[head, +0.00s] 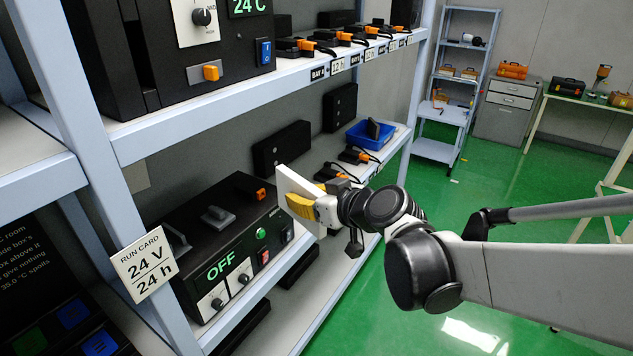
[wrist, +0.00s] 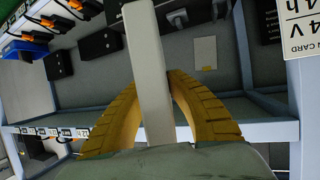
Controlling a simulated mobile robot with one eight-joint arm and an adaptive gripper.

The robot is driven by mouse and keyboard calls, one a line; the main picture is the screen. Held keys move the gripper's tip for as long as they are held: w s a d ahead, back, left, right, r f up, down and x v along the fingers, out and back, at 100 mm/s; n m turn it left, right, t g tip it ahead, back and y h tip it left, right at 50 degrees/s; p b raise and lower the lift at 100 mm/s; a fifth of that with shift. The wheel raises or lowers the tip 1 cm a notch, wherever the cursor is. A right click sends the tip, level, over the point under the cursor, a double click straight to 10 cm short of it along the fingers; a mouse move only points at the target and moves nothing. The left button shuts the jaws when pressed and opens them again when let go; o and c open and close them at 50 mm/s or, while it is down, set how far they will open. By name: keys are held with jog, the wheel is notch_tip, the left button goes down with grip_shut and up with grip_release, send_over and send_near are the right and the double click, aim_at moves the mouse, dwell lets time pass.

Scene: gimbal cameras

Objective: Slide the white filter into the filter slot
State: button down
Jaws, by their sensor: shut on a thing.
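My gripper (head: 302,207) has yellow fingers shut on the white filter (head: 290,183), a flat pale plate. It holds the filter in the air at the front of the lower shelf bay, overlapping the right end of the black unit (head: 198,225) in the head view. In the wrist view the filter (wrist: 149,50) shows edge-on as a long pale bar between the two ribbed yellow fingers (wrist: 150,95). The black unit has a green OFF display, knobs and buttons. I cannot make out which opening is the filter slot.
A run card (head: 145,264) reading 24 V, 24 h hangs on the shelf's front post (head: 105,150). Another black unit stands on the shelf above. A blue bin (head: 370,136) and black-and-orange parts sit farther along the lower shelf.

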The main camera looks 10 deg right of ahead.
jog(key=s+a+r+n+g+y+p, duration=0.1)
jog(key=a+r+p, duration=0.4)
jog(key=r, duration=0.5)
jog(key=s+a+r+n+y+p, duration=0.1)
jog(key=s+a+r+p, duration=0.1)
jog(key=a+r+p, duration=0.3)
jog(key=s+a+r+n+g+y+p, duration=0.1)
jog(key=s+a+r+p, duration=0.1)
jog(key=a+r+p, duration=0.3)
notch_tip(320, 180, up, 10)
jog(key=p, duration=0.4)
jog(key=shift+s+g+p, duration=0.2)
jog(key=shift+g+p, duration=0.1)
jog(key=shift+p, duration=0.05)
jog(key=shift+a+f, duration=0.1)
jog(key=shift+w+a+b, duration=0.85)
jog(key=shift+w+a, duration=1.05)
jog(key=shift+a, duration=0.25)
jog(key=w+a+b, duration=0.1)
jog(key=w+a, duration=0.3)
jog(key=a, duration=0.1)
jog(key=shift+w+a+b, duration=0.2)
jog(key=shift+w+b, duration=0.05)
jog(key=shift+b, duration=0.1)
dwell(0.6)
jog(key=c, duration=1.3)
grip_release()
jog(key=shift+c, duration=0.2)
jog(key=shift+d, duration=0.1)
